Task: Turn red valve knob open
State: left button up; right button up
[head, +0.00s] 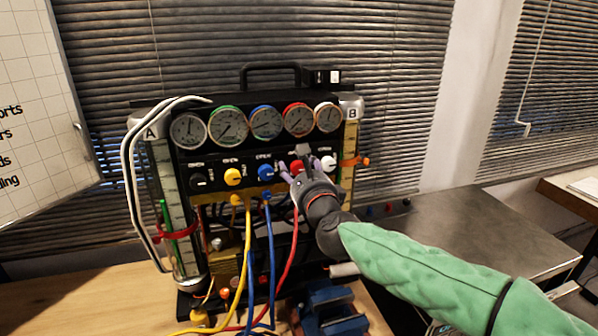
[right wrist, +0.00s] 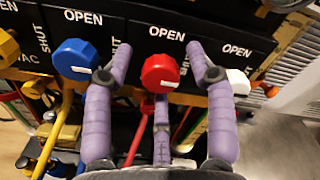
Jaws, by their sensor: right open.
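The red valve knob (head: 296,166) is on the black front panel of the gauge rig, between the blue and white knobs. In the right wrist view the red knob (right wrist: 160,73) shows whole, with a white mark at its right side and the word OPEN above it. My right gripper (head: 290,160) is open in front of the knob. In the right wrist view its purple fingers (right wrist: 157,75) stand on either side of the red knob, with visible gaps and no clear contact. A third finger lies below the knob. My left gripper is not in view.
The blue knob (right wrist: 75,60) sits close to the left finger, and the white knob (right wrist: 238,82) is just beside the right finger. A yellow knob (head: 232,177) is further left. Gauges (head: 265,121) line the rig above. Yellow, blue and red hoses hang below the panel.

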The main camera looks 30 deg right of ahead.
jog(key=shift+c, duration=0.2)
grip_shut()
jog(key=n+p, duration=0.1)
jog(key=n, duration=0.3)
jog(key=shift+n+p, duration=0.3)
jog(key=shift+n, duration=0.1)
jog(key=n+p, duration=0.1)
jog(key=n, duration=0.3)
jog(key=shift+n+p, duration=0.3)
jog(key=shift+p, duration=0.05)
jog(key=n+p, duration=0.2)
jog(key=n, duration=0.3)
jog(key=shift+n+p, duration=0.9)
jog(key=shift+n, duration=0.8)
jog(key=shift+f, duration=0.1)
